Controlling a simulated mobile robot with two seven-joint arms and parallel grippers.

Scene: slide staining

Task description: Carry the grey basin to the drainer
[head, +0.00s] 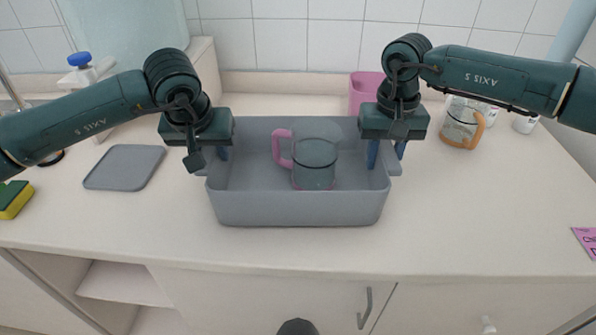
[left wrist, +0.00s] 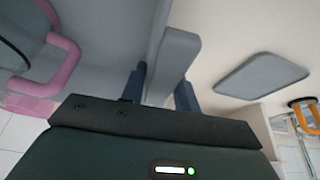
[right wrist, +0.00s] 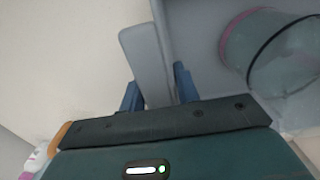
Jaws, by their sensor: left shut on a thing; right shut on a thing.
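The grey basin (head: 300,209) is in the middle of the head view, over the worktop, and looks level. I cannot tell whether its base touches the worktop. A clear jug with a pink handle (head: 314,165) stands inside it. My left gripper (head: 212,154) is shut on the basin's left lug, which shows between the fingers in the left wrist view (left wrist: 174,58). My right gripper (head: 386,154) is shut on the right lug, seen in the right wrist view (right wrist: 145,60). A flat grey plate (head: 124,167) lies left of the basin; I cannot tell whether it is the drainer.
A pink container (head: 366,88) stands behind my right gripper. A clear jug with an orange handle (head: 460,125) and small jars stand at the back right. A yellow-green sponge (head: 14,201) lies at the far left. A blue-topped stand (head: 82,75) is at the back left. The right worktop is mostly clear.

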